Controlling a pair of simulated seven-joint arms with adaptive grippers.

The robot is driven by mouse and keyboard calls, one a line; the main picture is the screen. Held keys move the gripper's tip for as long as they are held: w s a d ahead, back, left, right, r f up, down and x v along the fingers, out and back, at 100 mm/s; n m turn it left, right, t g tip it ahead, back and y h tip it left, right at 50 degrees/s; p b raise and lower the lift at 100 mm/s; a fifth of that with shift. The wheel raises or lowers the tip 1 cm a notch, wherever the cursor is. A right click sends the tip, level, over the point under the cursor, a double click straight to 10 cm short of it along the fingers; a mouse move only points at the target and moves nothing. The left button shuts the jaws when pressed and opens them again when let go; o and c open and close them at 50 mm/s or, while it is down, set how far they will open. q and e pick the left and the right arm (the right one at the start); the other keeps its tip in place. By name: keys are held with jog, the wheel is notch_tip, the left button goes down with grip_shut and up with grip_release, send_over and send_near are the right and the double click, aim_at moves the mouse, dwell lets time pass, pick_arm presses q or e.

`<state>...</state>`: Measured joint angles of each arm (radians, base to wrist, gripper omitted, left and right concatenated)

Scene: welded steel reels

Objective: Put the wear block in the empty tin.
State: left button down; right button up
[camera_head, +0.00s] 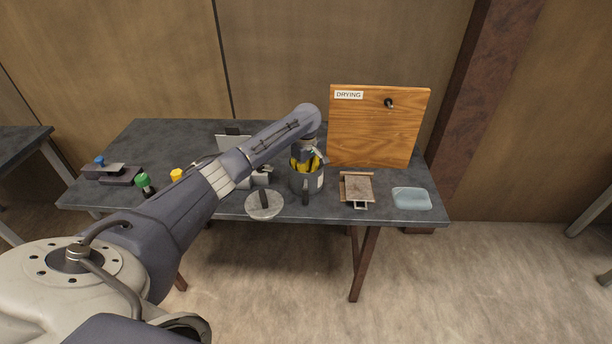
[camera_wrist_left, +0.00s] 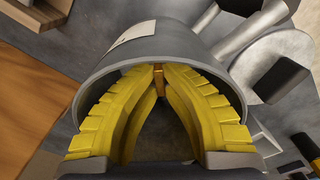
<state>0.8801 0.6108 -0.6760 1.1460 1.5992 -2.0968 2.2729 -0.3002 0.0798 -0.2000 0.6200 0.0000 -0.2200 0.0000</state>
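The grey tin (camera_head: 296,184) stands near the middle of the table's front, with a pale label and a dark handle; its curved wall and rim also show in the left wrist view (camera_wrist_left: 170,48). My left gripper (camera_head: 307,166) points down into the tin's mouth, its yellow fingers inside the rim. In the left wrist view the fingertips (camera_wrist_left: 158,78) come together on a small orange-brown piece, seemingly the wear block (camera_wrist_left: 159,82); most of it is hidden by the fingers. The tin's floor is hard to see. My right gripper is not in view.
A round disc with a black grip (camera_head: 262,207) lies left of the tin at the front edge. A wooden DRYING board (camera_head: 370,135) stands behind. A wood-edged tray (camera_head: 357,188) and a pale blue dish (camera_head: 411,199) lie right. Green-knobbed (camera_head: 143,181) and blue-knobbed (camera_head: 100,161) items lie left.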

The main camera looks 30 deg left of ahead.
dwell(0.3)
pick_arm(q)
jog(key=c, duration=2)
grip_release()
jog(key=shift+f, duration=0.15)
jog(key=o, duration=0.4)
notch_tip(320, 180, up, 12)
jog(key=shift+r, duration=0.25)
